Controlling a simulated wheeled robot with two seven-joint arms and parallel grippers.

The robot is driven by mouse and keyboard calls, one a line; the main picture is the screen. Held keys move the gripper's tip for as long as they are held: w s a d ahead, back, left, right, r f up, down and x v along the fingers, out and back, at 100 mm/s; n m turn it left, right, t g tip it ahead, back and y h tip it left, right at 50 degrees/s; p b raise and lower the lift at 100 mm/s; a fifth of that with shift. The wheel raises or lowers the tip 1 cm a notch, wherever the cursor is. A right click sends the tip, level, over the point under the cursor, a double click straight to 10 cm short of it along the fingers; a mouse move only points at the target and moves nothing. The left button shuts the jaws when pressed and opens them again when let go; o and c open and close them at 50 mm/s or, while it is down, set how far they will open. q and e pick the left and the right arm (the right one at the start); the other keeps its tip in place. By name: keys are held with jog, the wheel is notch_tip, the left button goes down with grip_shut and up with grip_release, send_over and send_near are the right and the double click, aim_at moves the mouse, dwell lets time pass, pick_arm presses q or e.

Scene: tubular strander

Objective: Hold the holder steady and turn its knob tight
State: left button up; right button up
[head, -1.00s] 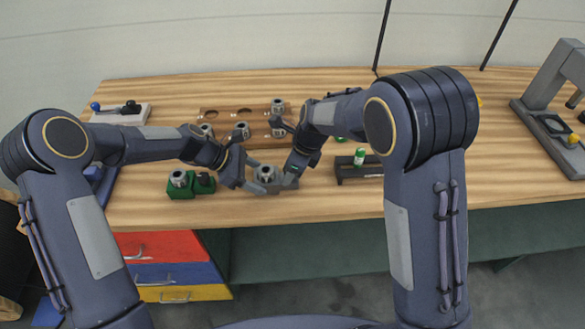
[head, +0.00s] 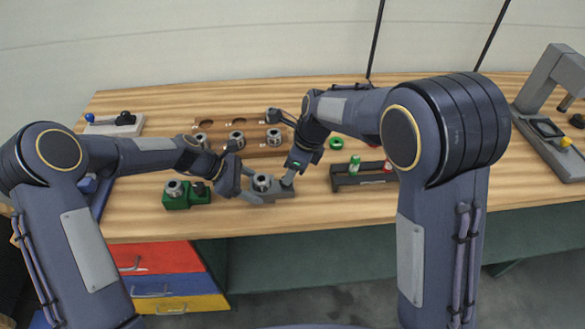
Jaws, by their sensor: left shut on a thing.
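The grey holder (head: 268,196) stands on the front part of the table with a metal ring-shaped piece (head: 262,181) upright on it. My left gripper (head: 247,189) is shut on the holder from its left side. My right gripper (head: 288,178) points down at the right end of the holder, touching or just above it. The holder's knob is not clearly seen; the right gripper covers that end. The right fingertips are too small to show whether they are open or shut.
A green holder (head: 178,202) with a black knob stands left of the grey one. Behind is a wooden tray (head: 262,152) with several metal pieces. A dark rack (head: 347,182) with a green-capped bottle (head: 354,164) stands to the right. Bare table lies at the right front.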

pick_arm(q)
jog(key=o, duration=1.6)
jog(key=v, duration=1.2)
jog(key=s+a+r+m+t+y, duration=0.1)
jog(key=s+a+r+m+y, duration=0.1)
jog(key=s+r+m, duration=0.4)
jog(key=s+a+r+m+t+y, duration=0.1)
jog(key=s+a+r+m+t, duration=0.2)
jog(key=s, duration=0.5)
pick_arm(e)
jog(key=s+d+r+n+t+y, duration=0.1)
jog(key=s+d+r+n+y, duration=0.2)
jog(key=s+d+r+n, duration=0.75)
pick_arm(q)
jog(key=s+a+m+t+y, duration=0.1)
jog(key=s+m, duration=0.6)
jog(key=s, duration=0.8)
jog(key=shift+a+f+t+y, duration=0.25)
jog(key=shift+f+t+y, duration=0.2)
jog(key=shift+y, duration=0.25)
pick_arm(e)
jog(key=s+d+f+n+t+h, duration=0.1)
jog(key=s+d+n, duration=0.1)
jog(key=s+n, duration=0.3)
jog(key=s+d+n+t+h, duration=0.1)
jog(key=s+n, duration=0.4)
jog(key=s, duration=0.7)
jog(key=shift+s+d+f+n+t, duration=0.2)
jog(key=shift+d+f+n+t, duration=0.3)
jog(key=shift+d, duration=0.4)
